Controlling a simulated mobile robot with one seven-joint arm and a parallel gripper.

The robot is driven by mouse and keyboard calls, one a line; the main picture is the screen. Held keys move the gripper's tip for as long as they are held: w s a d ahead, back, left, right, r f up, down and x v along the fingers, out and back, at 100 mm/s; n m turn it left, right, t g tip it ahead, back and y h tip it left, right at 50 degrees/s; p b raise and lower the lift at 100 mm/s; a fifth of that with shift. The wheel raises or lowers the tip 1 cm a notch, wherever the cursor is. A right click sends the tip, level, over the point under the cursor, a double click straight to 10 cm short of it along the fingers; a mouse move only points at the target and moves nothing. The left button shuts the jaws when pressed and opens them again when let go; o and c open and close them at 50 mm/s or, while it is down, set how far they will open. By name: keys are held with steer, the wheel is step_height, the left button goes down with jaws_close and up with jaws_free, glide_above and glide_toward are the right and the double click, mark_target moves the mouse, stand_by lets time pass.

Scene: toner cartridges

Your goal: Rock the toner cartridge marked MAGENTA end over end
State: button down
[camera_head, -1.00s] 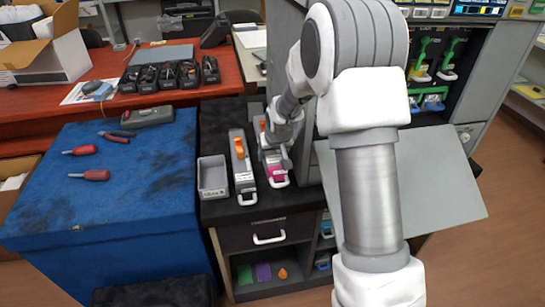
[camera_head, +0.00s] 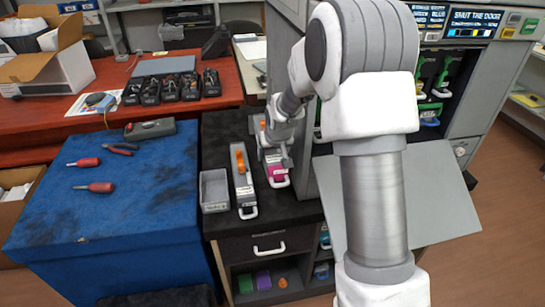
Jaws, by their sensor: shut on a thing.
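The toner cartridge with a magenta label (camera_head: 277,171) lies on the black cabinet top, its white handle toward the front edge. The marking on its label is too small to read. My gripper (camera_head: 274,157) is over the cartridge from above and is shut on it; my arm hides much of the cartridge's far half. A second grey cartridge (camera_head: 241,170) with an orange part lies parallel to its left, apart from it.
A grey open bin (camera_head: 214,190) stands left of the second cartridge. The printer's grey open door (camera_head: 440,195) hangs to the right of my arm. The blue-covered table (camera_head: 140,215) at left holds two red screwdrivers, pliers and a grey case.

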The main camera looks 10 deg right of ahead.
step_height(320, 180, up, 6)
steer(key=p, duration=0.3)
steer(key=shift+f+b, duration=0.2)
steer(key=shift+b, duration=0.3)
steer(key=shift+f+t+b, duration=0.15)
steer(key=shift+t+b, duration=0.35)
steer(key=shift+b, duration=1.3)
steer(key=t+b, duration=0.2)
steer(key=b, duration=0.5)
steer(key=shift+t+b, duration=0.35)
steer(key=shift+t, duration=0.05)
steer(key=shift+t+b, duration=0.3)
steer(key=shift+b, duration=0.45)
steer(key=shift+r, duration=0.45)
